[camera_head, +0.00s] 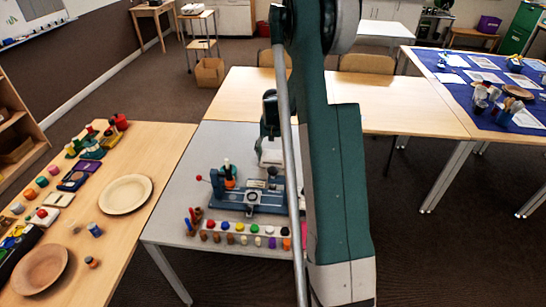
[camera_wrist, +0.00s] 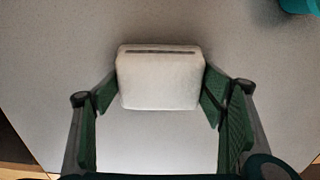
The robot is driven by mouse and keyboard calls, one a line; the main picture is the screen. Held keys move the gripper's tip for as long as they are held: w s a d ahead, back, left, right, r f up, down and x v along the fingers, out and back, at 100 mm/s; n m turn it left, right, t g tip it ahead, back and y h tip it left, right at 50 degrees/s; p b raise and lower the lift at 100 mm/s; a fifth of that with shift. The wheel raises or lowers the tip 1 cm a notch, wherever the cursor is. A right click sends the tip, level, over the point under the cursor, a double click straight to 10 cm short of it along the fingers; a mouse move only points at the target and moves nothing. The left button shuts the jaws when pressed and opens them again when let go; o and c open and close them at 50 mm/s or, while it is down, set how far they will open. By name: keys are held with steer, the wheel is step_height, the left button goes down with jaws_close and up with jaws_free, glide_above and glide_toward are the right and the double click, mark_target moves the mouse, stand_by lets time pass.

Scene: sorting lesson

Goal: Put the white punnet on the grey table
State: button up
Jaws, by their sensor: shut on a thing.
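The white punnet (camera_wrist: 160,80) sits between the two green fingers of my gripper (camera_wrist: 161,98) in the wrist view. The fingers are shut on its left and right sides. In the head view the white punnet (camera_head: 268,152) shows only in part, beside my arm and behind the blue device. My gripper (camera_head: 270,128) is over the grey table (camera_head: 225,142) there, partly hidden by my arm. The grey table (camera_wrist: 60,60) fills most of the wrist view beneath the punnet. I cannot tell whether the punnet touches the table.
A blue device (camera_head: 238,200) and a rack of coloured pegs (camera_head: 240,239) stand on the front of the grey table. A teal thing (camera_wrist: 300,5) is at the wrist view's upper right. A wooden table with a plate (camera_head: 126,194) is at left. The grey table's back left is clear.

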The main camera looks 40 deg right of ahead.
mark_target(273, 154)
steer(key=shift+f, duration=0.2)
steer(key=o, duration=0.8)
steer(key=shift+c, duration=0.2)
steer(key=shift+r, duration=0.1)
step_height(273, 154, up, 12)
steer(key=p, duration=0.2)
steer(key=shift+r, duration=0.1)
stand_by(0.6)
